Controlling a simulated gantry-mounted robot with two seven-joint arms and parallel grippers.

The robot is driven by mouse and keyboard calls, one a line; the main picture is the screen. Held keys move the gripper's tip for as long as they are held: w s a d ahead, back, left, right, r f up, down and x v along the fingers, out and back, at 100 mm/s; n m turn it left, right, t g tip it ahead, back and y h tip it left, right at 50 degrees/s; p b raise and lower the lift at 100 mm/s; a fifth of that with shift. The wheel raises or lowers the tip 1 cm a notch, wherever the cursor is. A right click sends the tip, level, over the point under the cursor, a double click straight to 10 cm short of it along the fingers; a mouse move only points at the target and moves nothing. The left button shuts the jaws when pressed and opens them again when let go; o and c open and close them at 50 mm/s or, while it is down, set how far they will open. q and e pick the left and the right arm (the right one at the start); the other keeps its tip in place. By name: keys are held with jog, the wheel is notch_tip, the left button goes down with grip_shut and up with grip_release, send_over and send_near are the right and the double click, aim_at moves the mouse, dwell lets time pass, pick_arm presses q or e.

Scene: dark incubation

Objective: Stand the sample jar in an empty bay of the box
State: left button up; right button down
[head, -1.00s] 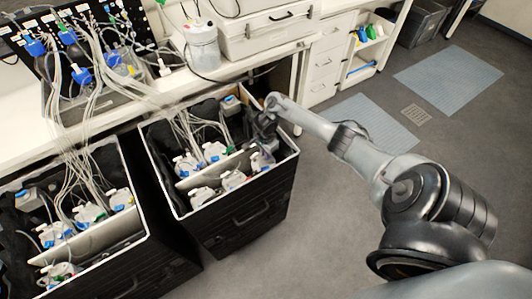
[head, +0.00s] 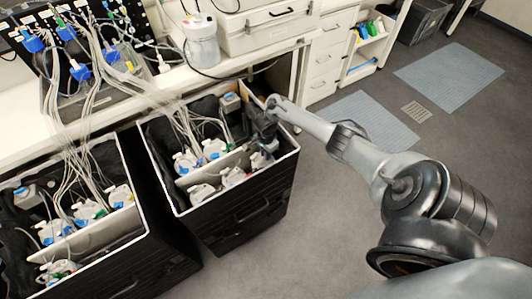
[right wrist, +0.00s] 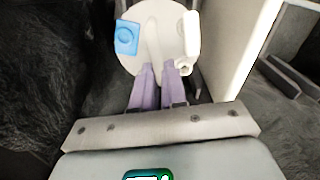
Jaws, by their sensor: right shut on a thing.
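My right gripper (head: 264,146) reaches into the right-hand black box (head: 243,215) at its right end. In the right wrist view its purple fingers (right wrist: 162,75) are shut on the sample jar (right wrist: 153,45), a whitish jar with a blue square patch and a white fitting. The jar is beside a pale divider (right wrist: 240,45), with dark lining on the left. In the head view the gripper largely hides the jar, and I cannot tell whether its base touches the box floor. My left gripper is not in view.
Other jars (head: 201,192) with tubes stand in the box on both sides of its divider (head: 205,171). A second box (head: 110,240) of tubed jars stands on the left. The bench (head: 150,105) runs behind. The floor at right (head: 330,220) is clear.

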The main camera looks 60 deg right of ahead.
jog(key=shift+d+f, duration=0.1)
jog(key=shift+f, duration=0.45)
jog(key=c, duration=1.5)
grip_release()
jog(key=o, duration=0.4)
jog(key=shift+a+f, duration=0.1)
jog(key=shift+a, duration=0.1)
jog(key=shift+d, duration=0.1)
notch_tip(320, 180, up, 3)
jog(key=p, duration=0.3)
notch_tip(320, 180, up, 6)
jog(key=p, duration=0.8)
